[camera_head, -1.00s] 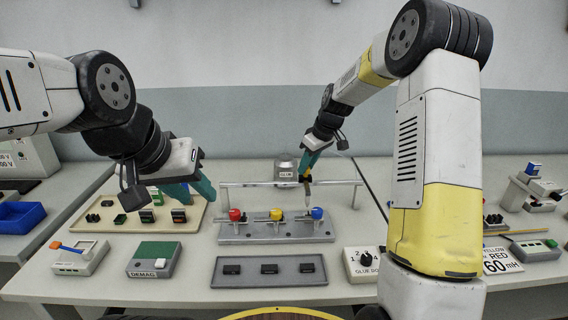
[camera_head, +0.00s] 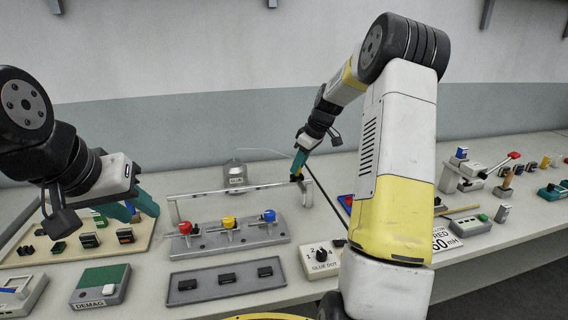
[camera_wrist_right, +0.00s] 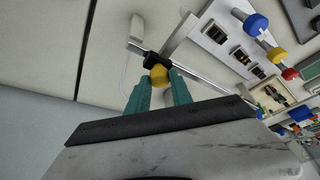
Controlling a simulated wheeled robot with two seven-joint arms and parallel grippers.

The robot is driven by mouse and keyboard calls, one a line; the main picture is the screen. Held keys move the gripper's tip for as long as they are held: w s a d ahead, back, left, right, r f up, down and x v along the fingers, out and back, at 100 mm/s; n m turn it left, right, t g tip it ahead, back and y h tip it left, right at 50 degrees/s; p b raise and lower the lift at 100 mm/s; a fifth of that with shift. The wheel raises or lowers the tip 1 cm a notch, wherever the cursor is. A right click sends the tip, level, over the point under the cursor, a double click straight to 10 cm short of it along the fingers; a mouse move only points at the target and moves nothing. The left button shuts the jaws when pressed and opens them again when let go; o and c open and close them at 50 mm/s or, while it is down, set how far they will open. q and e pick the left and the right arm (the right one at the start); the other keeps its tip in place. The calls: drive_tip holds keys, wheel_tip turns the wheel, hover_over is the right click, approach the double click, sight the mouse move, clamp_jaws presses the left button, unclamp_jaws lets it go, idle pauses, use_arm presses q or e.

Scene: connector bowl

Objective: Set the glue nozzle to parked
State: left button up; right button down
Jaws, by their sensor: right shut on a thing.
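The glue nozzle is a small black carriage with a yellow knob (camera_wrist_right: 159,75), riding on a grey rail (camera_head: 235,188). It is at the right end of the rail, close to the end post. My right gripper (camera_head: 298,176) is shut on the knob; its teal fingers (camera_wrist_right: 158,92) straddle the yellow part in the right wrist view. The nozzle's tip is hard to make out. A thin tube runs from the grey glue bottle (camera_head: 236,177) towards the carriage. My left gripper (camera_head: 134,208) hangs open and empty over the connector board at the left.
A grey fixture (camera_head: 205,248) with red, yellow and blue knobs stands under the rail. In front lie a tray (camera_head: 198,294) with black connectors and the GLUE DOT dial box (camera_head: 322,257). A green-topped DEMAG box (camera_head: 100,285) is at front left.

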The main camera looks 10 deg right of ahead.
drive_tip(key=shift+d, duration=0.3)
drive_tip(key=c, duration=1.1)
unclamp_jaws()
drive_tip(key=shift+c, duration=0.2)
drive_tip(key=v, duration=0.7)
drive_tip(key=shift+r, duration=0.4)
drive_tip(key=shift+s, duration=0.1)
